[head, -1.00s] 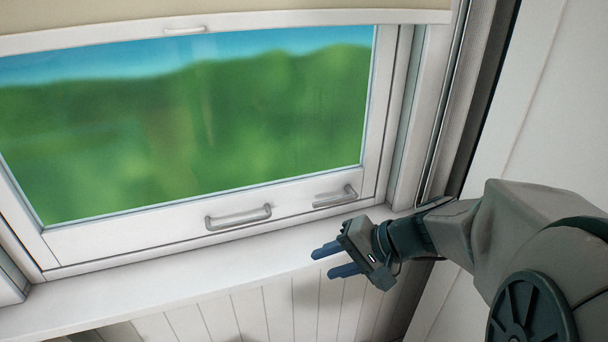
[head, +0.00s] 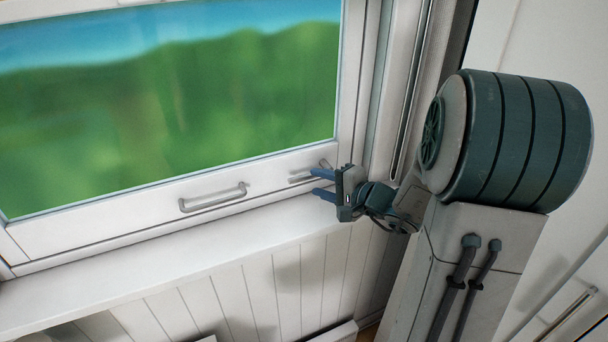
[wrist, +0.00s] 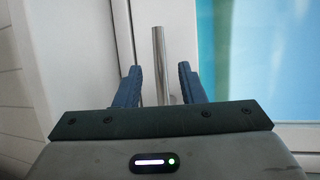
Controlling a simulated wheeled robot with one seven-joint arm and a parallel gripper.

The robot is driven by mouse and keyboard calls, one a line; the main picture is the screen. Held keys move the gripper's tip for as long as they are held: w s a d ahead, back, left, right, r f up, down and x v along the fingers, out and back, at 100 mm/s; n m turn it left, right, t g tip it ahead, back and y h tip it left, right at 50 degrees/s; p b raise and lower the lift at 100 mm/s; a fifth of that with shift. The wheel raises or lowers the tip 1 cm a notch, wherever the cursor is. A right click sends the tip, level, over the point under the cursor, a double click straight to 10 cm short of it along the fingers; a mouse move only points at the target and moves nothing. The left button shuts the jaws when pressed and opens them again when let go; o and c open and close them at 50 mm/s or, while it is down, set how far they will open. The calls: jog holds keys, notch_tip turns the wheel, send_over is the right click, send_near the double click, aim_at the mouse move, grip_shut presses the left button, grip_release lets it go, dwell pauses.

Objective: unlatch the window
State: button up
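The window (head: 110,222) has a white frame and looks shut. Its latch is a slim metal lever (head: 299,180) at the right end of the bottom rail, partly hidden by my gripper in the head view. My gripper (head: 316,181) is open, with two blue fingers pointing left at the latch. In the wrist view, the lever (wrist: 159,50) shows as an upright metal bar lined up between the two spread fingers (wrist: 158,70). I cannot tell how deep the bar sits between the fingers.
A fixed metal pull handle (head: 212,198) is on the same rail, left of the latch. The white sill (head: 150,250) below is clear. The side jamb (head: 385,100) rises close to my arm on the right.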

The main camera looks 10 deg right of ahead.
aim_at(306, 179)
jog(key=p+x, duration=0.1)
jog(key=x, duration=0.5)
jog(key=shift+s, duration=0.1)
jog(key=shift+c, duration=0.4)
grip_shut()
